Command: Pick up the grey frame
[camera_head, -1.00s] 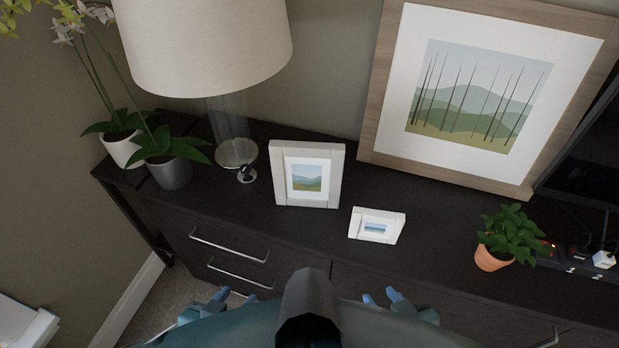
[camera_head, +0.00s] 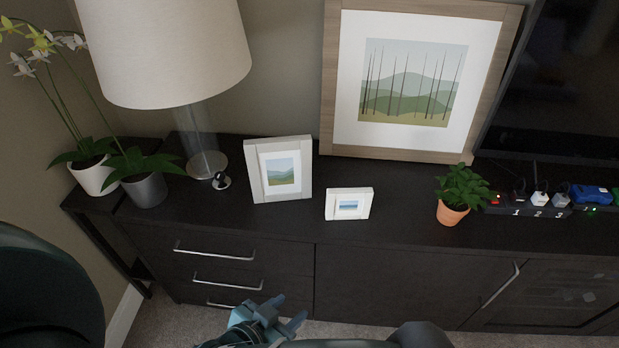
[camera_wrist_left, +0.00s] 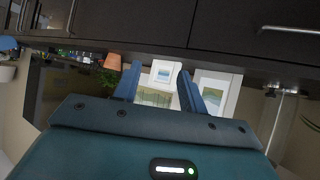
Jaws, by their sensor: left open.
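The grey frame (camera_head: 250,172) is a medium, pale grey picture frame with a green hill print. It stands upright on the dark cabinet (camera_head: 400,222), right of the lamp. In the left wrist view, the grey frame (camera_wrist_left: 234,92) shows upside down, beyond and right of the fingers. My left gripper (camera_head: 284,312) is open and empty in front of the cabinet, below its top and apart from the frame. It also shows in the left wrist view (camera_wrist_left: 159,86). My right gripper does not show.
A small white frame (camera_head: 363,207) stands just right of the grey one. A large wooden frame (camera_head: 330,95) leans behind. A lamp (camera_head: 165,50) and potted orchids (camera_head: 148,190) are left; a small plant (camera_head: 453,213) and power strip (camera_head: 530,210) are right.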

